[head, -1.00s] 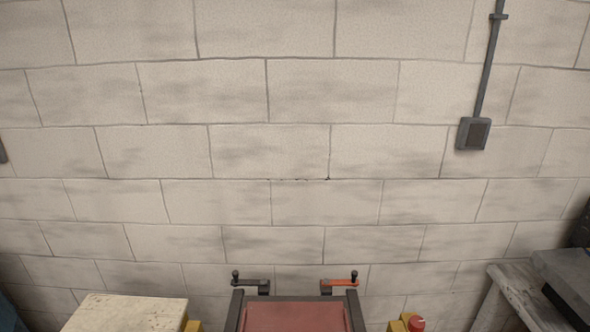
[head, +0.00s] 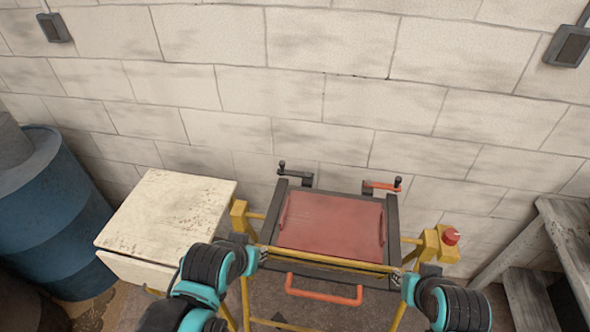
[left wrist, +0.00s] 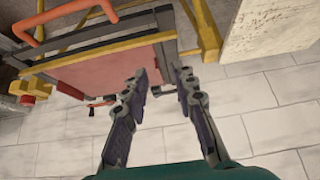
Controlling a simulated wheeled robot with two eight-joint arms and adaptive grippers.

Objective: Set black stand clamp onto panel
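The black stand clamp (head: 295,173) is at the back left of the bench frame, its arm and knob turned outward to the left, apart from the panel. The red panel (head: 331,228) lies flat in the dark frame; it also shows in the left wrist view (left wrist: 105,78). An orange clamp (head: 381,186) at the back right points outward to the right. My left gripper (left wrist: 162,73) is open and empty, its fingers near the panel's edge in the left wrist view.
An orange handle (head: 323,290) sticks out at the frame's front. A red button (head: 451,236) is on the yellow right side. A worn white cabinet (head: 168,222) and a blue barrel (head: 50,225) stand left. A grey bench (head: 560,240) stands right. The block wall is behind.

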